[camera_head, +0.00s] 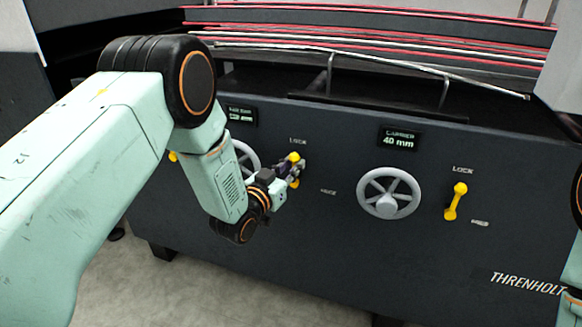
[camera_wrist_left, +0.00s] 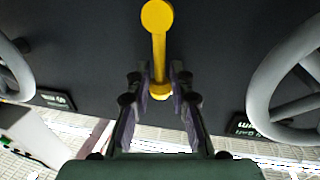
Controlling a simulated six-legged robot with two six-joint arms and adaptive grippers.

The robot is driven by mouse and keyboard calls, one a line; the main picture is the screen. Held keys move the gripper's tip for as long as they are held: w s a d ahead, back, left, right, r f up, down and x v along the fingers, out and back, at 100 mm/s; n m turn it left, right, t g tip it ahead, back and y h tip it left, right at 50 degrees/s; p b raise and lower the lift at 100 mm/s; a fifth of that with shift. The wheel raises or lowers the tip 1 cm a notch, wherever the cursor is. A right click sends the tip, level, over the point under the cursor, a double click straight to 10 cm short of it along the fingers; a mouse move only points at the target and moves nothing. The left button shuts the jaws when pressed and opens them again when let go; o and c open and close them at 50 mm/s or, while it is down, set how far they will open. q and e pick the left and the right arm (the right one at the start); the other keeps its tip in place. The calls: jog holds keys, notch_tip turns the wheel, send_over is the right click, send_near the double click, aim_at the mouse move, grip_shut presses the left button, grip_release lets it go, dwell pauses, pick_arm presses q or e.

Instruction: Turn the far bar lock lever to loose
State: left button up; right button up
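A yellow lock lever (camera_head: 293,158) stands on the dark front panel under a LOCK label, partly covered by my left gripper (camera_head: 291,170). The small display above and left of it is too blurred to read surely. In the left wrist view, the lever (camera_wrist_left: 159,45) runs up from between the fingers of my left gripper (camera_wrist_left: 161,78). The fingers are apart, one on each side of the lever near one round end, with narrow gaps. Contact cannot be told. My right gripper is out of view.
A second yellow lever (camera_head: 455,202) and a grey handwheel (camera_head: 388,193) sit to the right, under a display reading 40 mm (camera_head: 398,139). Another handwheel (camera_head: 243,158) is partly behind my left arm. Red and pale rods (camera_head: 400,40) run across the top of the machine.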

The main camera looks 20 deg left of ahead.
pick_arm(q)
grip_shut()
